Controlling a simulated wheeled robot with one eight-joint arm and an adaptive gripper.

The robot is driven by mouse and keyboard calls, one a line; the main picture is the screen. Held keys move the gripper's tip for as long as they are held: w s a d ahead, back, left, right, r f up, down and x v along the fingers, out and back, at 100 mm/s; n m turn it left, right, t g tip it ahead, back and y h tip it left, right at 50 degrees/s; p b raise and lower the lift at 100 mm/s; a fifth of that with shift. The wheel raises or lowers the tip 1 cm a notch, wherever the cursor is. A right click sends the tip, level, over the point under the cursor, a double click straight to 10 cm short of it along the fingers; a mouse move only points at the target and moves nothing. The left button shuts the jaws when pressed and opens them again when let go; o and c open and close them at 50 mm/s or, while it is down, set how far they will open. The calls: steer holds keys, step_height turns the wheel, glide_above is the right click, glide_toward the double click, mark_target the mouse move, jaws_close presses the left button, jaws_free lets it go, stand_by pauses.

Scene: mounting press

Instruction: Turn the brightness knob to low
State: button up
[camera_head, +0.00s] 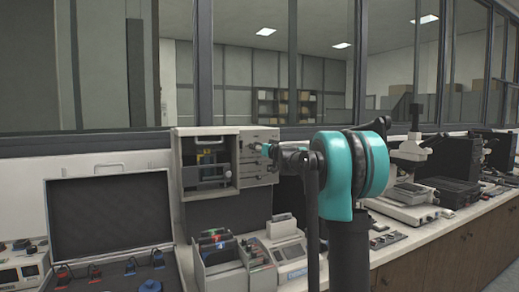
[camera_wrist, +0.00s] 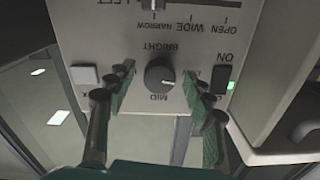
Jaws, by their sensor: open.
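The brightness knob (camera_wrist: 160,77) is a round dark dial on a pale panel (camera_wrist: 188,58) in the wrist view. Upside-down letters "BRIGHT" and "MID" lie on opposite sides of it. A light pointer mark shows on the dial, but its exact setting is hard to read. My gripper (camera_wrist: 158,84) is open, with one green-padded finger on each side of the knob. Gaps show between the fingers and the dial. In the head view my gripper (camera_head: 268,150) reaches the panel right of the open window of the press (camera_head: 189,150); the knob is too small to tell there.
On the panel a dark ON switch (camera_wrist: 221,79) is right of the knob and a pale square button (camera_wrist: 84,75) left. A slider (camera_wrist: 155,6) is beyond it. An open black case (camera_head: 108,218) and a microscope (camera_head: 411,150) stand along the bench.

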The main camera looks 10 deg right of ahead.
steer(key=v, duration=1.2)
